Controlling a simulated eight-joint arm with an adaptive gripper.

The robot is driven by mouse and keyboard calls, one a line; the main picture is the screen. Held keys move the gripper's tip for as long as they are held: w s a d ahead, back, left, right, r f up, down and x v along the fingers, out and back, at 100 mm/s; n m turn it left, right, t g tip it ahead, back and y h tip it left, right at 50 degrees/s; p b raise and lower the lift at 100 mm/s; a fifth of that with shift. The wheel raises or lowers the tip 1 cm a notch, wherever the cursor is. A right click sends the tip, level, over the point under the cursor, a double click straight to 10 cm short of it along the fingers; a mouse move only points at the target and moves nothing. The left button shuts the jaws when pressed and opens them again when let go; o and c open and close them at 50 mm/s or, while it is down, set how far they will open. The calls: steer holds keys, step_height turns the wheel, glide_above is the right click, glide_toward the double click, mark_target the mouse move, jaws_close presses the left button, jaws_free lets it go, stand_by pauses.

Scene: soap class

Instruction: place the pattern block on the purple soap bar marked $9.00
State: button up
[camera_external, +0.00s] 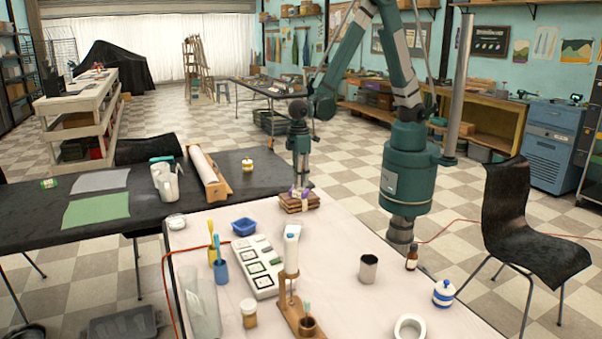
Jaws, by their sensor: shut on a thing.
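My gripper (300,180) points down over the back of the pale table. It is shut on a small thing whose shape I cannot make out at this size. Just below the fingertips is a brown slatted stack (299,204) with a small purple and cream patch (299,193) on top. I cannot tell whether this patch is the purple soap bar, or whether the fingers touch it. No $9.00 mark is readable. I cannot identify the pattern block for certain.
A blue dish (243,227), a white tray with dark squares (257,265) and a wooden stand (291,300) are on the pale table (345,235). A metal cup (368,269), brown bottle (411,259) and striped jar (443,293) stand right. A black table (110,205) adjoins left.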

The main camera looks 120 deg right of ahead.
steer(key=shift+f, duration=0.45)
steer(key=shift+f, duration=0.15)
steer(key=o, duration=0.9)
steer(key=shift+c, duration=0.2)
steer(key=shift+r, duration=0.2)
step_height(320, 180, up, 12)
steer(key=p, duration=0.1)
steer(key=shift+s+r, duration=0.1)
stand_by(0.6)
